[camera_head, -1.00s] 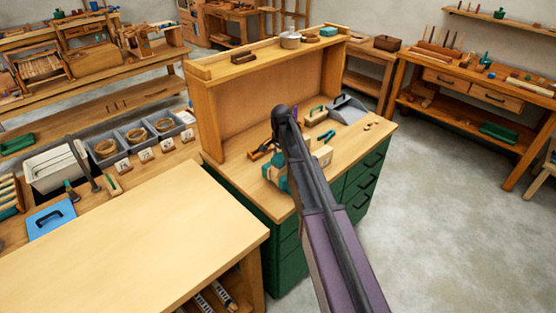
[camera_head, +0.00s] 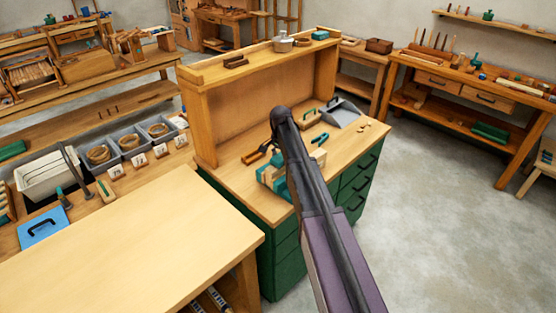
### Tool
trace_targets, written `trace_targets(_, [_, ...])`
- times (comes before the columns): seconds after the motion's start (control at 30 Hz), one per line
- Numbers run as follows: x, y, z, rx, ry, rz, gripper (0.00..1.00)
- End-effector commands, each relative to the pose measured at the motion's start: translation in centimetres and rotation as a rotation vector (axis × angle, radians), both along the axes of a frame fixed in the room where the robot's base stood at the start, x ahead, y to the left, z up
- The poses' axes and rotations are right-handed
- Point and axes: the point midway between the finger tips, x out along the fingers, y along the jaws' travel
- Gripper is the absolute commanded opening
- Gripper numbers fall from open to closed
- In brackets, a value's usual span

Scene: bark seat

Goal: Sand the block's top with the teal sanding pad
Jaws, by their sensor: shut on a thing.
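My arm runs from the lower right up to a dark joint over the green-drawered workbench. My gripper and anything in it are hidden behind the arm. A pale wooden block with teal parts around it (camera_head: 268,176) stands on the bench just left of my arm; the arm covers its right side. I cannot tell which teal part is the sanding pad. A small teal and dark tool (camera_head: 320,138) shows just right of the arm. A block with a green handle (camera_head: 308,118) lies farther back.
The workbench (camera_head: 240,192) has a raised back shelf (camera_head: 250,65). A grey dustpan-like tray (camera_head: 343,113) lies at its right. A bare table (camera_head: 140,240) fills the lower left, with grey bins (camera_head: 130,140) behind it. The floor at right is clear.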

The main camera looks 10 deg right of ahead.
Motion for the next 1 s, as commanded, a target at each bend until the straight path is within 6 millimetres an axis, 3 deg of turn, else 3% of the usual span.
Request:
trace_targets(0.4, [1.4,-1.8,-0.2,0.0,0.0,0.001,0.32])
trace_targets(1.0, [1.4,-1.9,0.0,-0.001,-0.001,0.0,0.32])
